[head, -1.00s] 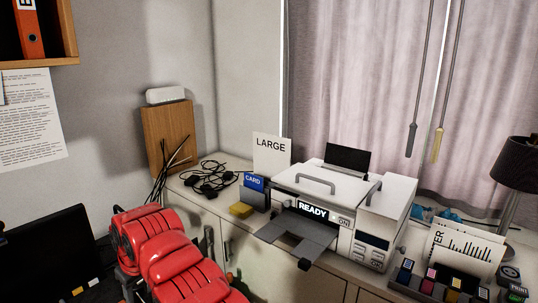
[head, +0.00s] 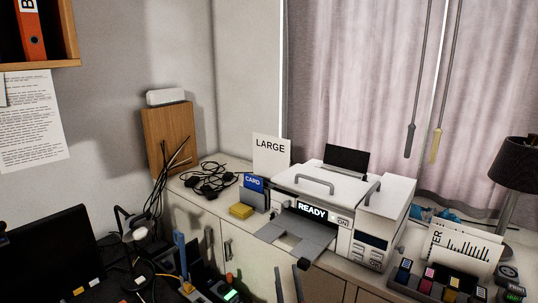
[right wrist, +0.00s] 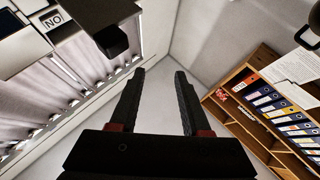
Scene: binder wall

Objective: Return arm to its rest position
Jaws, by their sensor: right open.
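The rest of my right arm is out of the head view. My left gripper is not in view.
A white printer (head: 332,196) reading READY stands on the white cabinet, its grey tray (head: 297,232) jutting forward. A cluttered desk with a black monitor (head: 50,250) is at lower left. The right wrist view shows a binder shelf (right wrist: 262,103).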

